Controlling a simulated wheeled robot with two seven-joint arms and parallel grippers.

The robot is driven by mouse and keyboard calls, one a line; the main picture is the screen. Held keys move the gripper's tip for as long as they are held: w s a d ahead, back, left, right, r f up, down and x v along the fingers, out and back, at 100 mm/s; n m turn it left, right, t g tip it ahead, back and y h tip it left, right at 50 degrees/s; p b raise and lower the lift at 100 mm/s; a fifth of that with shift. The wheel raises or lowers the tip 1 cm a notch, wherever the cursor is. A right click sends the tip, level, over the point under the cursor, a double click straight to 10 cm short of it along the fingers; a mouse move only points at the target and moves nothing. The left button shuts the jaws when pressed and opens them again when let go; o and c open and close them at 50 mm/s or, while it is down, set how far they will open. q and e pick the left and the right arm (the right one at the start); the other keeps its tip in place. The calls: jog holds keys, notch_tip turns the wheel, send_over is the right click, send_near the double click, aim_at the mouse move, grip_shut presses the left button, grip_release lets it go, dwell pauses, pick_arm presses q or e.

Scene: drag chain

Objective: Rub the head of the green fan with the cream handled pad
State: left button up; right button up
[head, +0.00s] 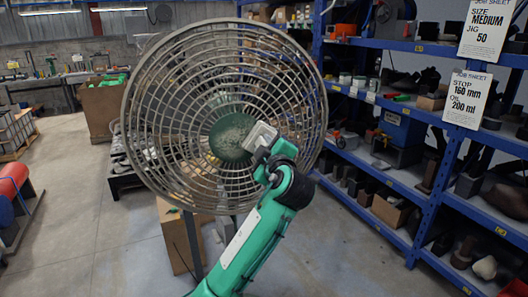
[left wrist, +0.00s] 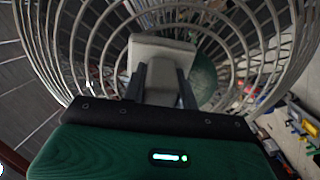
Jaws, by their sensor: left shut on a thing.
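The green fan has a round wire cage (head: 170,115) with a dark green hub (head: 229,137) at its middle, on a grey post. The hub also shows in the left wrist view (left wrist: 204,78), partly hidden behind the pad. My left gripper (head: 268,155) is in front of the cage, just right of the hub. It is shut on the cream handled pad (head: 262,136), whose pale block shows in the left wrist view (left wrist: 160,52) between the fingers and the cage. The pad overlaps the hub's right edge; I cannot tell whether they touch. My right gripper is not in view.
Blue shelving (head: 420,175) with boxes and dark parts stands at the right, carrying two job sheets (head: 466,100). A cardboard box (head: 180,240) stands below the fan. Another box (head: 100,105) is behind at the left.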

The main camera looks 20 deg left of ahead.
pick_arm(q)
jog(key=shift+s+a+b, duration=0.45)
jog(key=shift+s+a, duration=0.35)
jog(key=shift+a, duration=0.15)
jog(key=shift+s+a+b, duration=0.55)
jog(key=shift+s+a, duration=2.6)
jog(key=shift+a, duration=0.65)
jog(key=shift+w+d+r+p, duration=0.15)
jog(key=shift+w+d+r, duration=0.45)
jog(key=shift+w+d, duration=0.15)
jog(key=shift+w+d+r+p, duration=0.15)
jog(key=shift+w+d+r, duration=0.45)
jog(key=shift+d, duration=0.25)
jog(key=shift+f, duration=0.1)
jog(key=shift+w+d+f+b, duration=0.1)
jog(key=shift+w+d+b, duration=0.4)
jog(key=shift+w+d, duration=0.65)
jog(key=shift+w+d+b, duration=0.35)
jog(key=shift+w+d, duration=0.35)
jog(key=shift+d, duration=0.25)
jog(key=shift+w+d+b, duration=0.3)
jog(key=shift+w+d, duration=0.35)
jog(key=shift+d, duration=0.3)
